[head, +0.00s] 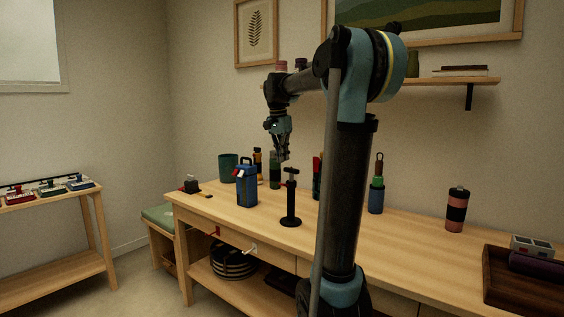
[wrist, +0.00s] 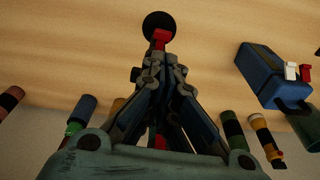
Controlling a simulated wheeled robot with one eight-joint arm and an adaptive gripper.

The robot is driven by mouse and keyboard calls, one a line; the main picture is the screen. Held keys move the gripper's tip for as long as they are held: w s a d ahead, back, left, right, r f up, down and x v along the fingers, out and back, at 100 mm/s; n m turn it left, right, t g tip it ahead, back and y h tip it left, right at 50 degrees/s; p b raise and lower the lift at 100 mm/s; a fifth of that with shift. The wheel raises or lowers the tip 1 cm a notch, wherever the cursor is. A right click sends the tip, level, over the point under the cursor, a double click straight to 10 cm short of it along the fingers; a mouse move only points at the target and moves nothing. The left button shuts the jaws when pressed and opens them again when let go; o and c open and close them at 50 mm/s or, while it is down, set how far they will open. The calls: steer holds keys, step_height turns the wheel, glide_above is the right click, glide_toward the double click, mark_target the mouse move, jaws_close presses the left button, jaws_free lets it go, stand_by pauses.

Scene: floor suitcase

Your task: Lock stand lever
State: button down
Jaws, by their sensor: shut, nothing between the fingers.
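A black stand (head: 290,205) with a round base and a thin upright post stands on the wooden workbench. Its round black base (wrist: 159,20) shows at the top of the wrist view. A red piece (wrist: 160,38), possibly the stand's lever, lies in line with that base, just beyond my fingertips. My gripper (head: 284,158) is above the stand's top, pointing down, shut and empty. Its fingers (wrist: 160,65) come together near the red piece in the wrist view; I cannot tell whether they touch it. The lever's position cannot be made out.
A blue box (head: 247,186) with a handle stands left of the stand. Several bottles line the bench's back, including a blue-green one (head: 376,195) and a pink-black one (head: 456,210). A dark wooden tray (head: 492,283) lies at the right. The bench (head: 400,240) is clear between.

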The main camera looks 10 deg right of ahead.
mark_target(286, 184)
steer(key=f, duration=0.5)
steer(key=d+f, duration=0.1)
steer(key=f, duration=0.2)
steer(key=shift+w, duration=0.35)
